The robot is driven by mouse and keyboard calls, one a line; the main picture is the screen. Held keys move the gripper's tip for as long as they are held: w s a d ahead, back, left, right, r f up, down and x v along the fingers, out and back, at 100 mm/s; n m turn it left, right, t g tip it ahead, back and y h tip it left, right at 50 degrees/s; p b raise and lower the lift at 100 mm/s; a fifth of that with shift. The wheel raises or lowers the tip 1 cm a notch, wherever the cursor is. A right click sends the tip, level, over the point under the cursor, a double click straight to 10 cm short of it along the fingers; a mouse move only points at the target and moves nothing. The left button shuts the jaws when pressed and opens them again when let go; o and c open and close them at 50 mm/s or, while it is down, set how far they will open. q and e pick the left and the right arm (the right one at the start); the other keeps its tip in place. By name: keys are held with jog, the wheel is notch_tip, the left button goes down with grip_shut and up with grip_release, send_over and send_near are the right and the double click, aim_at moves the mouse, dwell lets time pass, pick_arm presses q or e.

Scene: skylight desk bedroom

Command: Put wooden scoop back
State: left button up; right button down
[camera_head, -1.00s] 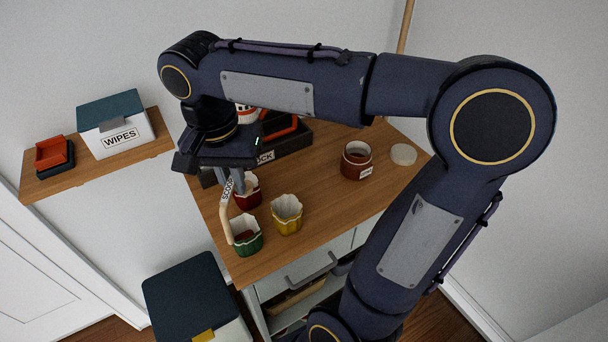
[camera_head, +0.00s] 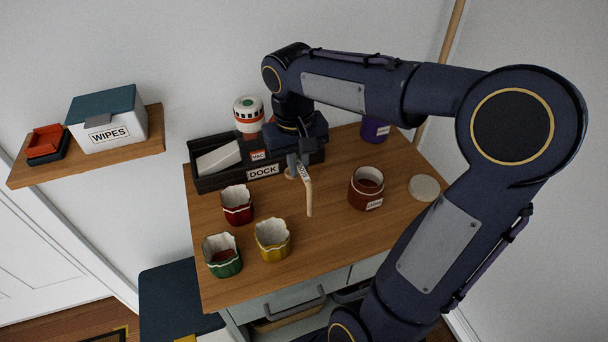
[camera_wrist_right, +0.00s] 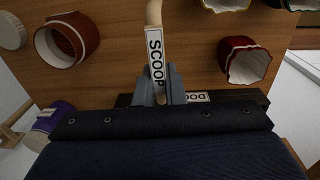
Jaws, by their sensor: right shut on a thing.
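My right gripper (camera_head: 299,166) is shut on the wooden scoop (camera_head: 309,198), whose pale handle hangs down from the jaws above the table. In the right wrist view the scoop (camera_wrist_right: 155,52) carries a SCOOP label and sits between the fingers of my right gripper (camera_wrist_right: 160,88). The black dock (camera_head: 222,180) with a DOCK label stands at the back of the table, just behind and left of the scoop. Part of the dock is hidden by my right gripper. My left gripper is not in view.
A red cup (camera_head: 238,208), a green cup (camera_head: 222,262) and a yellow cup (camera_head: 272,246) stand at the table's left. A brown jar (camera_head: 365,190) and a round lid (camera_head: 424,188) are at right. A purple container (camera_head: 375,130) stands behind. The wooden tabletop (camera_head: 330,245) is clear in front.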

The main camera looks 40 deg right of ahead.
jog(key=shift+w+d+f, duration=0.35)
jog(key=shift+d+f, duration=0.15)
jog(key=shift+f, duration=0.75)
jog(key=shift+w+d+f, duration=0.35)
jog(key=shift+d+f, duration=0.1)
jog(key=shift+f, duration=0.75)
jog(key=shift+w+d+f, duration=0.35)
jog(key=shift+d+f, duration=0.15)
jog(key=shift+f, duration=0.75)
jog(key=shift+f, duration=0.2)
jog(key=c, duration=1.5)
grip_release()
jog(key=shift+r, duration=0.1)
